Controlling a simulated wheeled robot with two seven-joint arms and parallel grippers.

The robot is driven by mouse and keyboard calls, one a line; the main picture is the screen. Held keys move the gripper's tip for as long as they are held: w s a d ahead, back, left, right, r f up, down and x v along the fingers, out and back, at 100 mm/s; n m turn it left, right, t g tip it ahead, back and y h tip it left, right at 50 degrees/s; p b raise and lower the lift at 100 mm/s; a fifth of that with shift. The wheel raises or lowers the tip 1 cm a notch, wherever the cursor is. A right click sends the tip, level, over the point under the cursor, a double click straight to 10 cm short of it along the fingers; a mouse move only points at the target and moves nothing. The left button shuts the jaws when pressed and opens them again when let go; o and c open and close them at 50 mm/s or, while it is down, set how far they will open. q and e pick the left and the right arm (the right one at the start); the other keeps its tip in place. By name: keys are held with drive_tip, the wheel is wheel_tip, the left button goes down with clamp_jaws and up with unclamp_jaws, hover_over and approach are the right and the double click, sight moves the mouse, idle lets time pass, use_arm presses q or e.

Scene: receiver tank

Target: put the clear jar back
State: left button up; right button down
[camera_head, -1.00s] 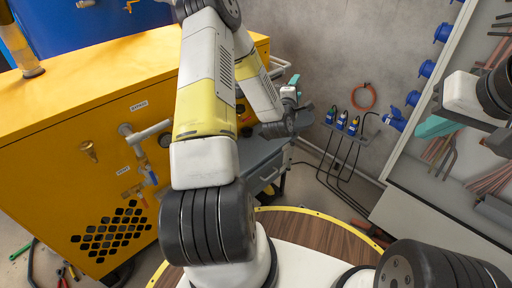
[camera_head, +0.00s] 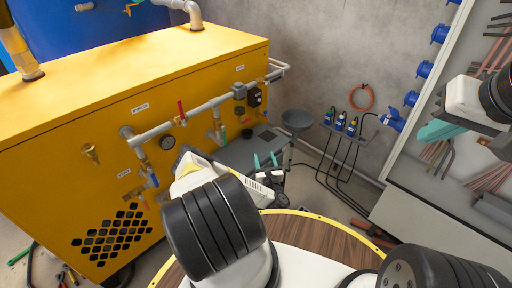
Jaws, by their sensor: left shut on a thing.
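My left gripper (camera_head: 266,161) is low over the grey cart (camera_head: 240,153), in front of the yellow cabinet. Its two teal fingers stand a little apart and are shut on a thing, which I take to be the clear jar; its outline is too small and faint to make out. I cannot tell whether it touches the cart top. My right gripper (camera_head: 440,130) is at the right edge, before the wall panel; its teal finger shows, but not whether it is open or shut.
A dark round dish (camera_head: 297,119) stands beside the cart.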

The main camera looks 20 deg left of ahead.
use_arm(q)
drive_tip(key=shift+w+a+f, duration=0.85)
drive_tip(key=shift+w+a, duration=0.15)
drive_tip(key=shift+a, duration=1.45)
drive_tip(key=shift+w+a+f, duration=0.9)
drive_tip(key=shift+w+a, duration=0.15)
drive_tip(key=shift+a, duration=1.35)
drive_tip(key=shift+w+a+f, duration=0.85)
drive_tip(key=shift+w+a, duration=0.15)
drive_tip(key=shift+a, duration=1.45)
drive_tip(key=shift+f, duration=0.15)
drive_tip(key=o, duration=1.6)
